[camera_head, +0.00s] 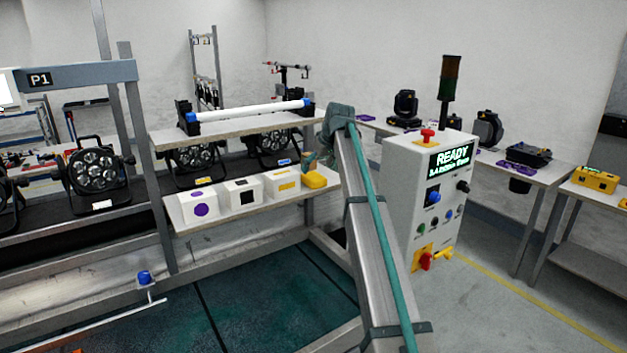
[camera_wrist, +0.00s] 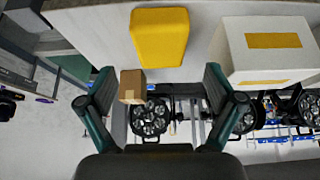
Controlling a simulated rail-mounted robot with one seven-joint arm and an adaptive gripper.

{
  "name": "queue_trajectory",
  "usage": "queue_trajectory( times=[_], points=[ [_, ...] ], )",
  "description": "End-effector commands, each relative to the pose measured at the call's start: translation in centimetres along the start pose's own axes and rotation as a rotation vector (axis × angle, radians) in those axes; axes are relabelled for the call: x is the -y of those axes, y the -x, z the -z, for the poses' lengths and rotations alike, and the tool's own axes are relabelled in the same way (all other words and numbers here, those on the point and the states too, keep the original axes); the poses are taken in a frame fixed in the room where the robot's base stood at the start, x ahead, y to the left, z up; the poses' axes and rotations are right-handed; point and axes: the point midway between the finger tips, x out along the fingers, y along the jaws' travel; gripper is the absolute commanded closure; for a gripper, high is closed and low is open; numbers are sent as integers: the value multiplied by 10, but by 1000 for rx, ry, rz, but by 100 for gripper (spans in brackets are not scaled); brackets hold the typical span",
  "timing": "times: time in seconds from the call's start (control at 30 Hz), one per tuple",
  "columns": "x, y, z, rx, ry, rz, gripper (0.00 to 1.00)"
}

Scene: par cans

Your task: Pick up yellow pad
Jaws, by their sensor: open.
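The yellow pad (camera_head: 314,180) lies at the right end of the lower white shelf (camera_head: 235,207), just right of a white bin with a yellow mark (camera_head: 283,184). The pad also shows in the wrist view (camera_wrist: 158,38), at the top centre and beyond my fingertips. My gripper (camera_wrist: 160,80) is open, with one teal finger on each side and no pad between them. In the camera_head view my gripper (camera_head: 318,158) hangs just above the pad, close to the shelf end. Whether it touches the pad cannot be told.
A small brown box (camera_wrist: 131,87) shows by the left finger in the wrist view. White bins with a purple dot (camera_head: 200,208) and a black square (camera_head: 243,195) stand farther left. An upper shelf (camera_head: 235,130) bears a white tube (camera_head: 250,110). A control box (camera_head: 425,200) stands right.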

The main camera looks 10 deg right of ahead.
Motion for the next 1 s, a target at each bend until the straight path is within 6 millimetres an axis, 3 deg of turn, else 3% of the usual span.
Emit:
queue_trajectory(
  times=[0.43, 0.7, 1.0],
  points=[
    [1, -47, -3, 1, 0, 0, 8],
    [1, -52, -4, 0, 0, -1, 10],
    [1, -51, -4, 0, 0, 0, 60]
  ],
)
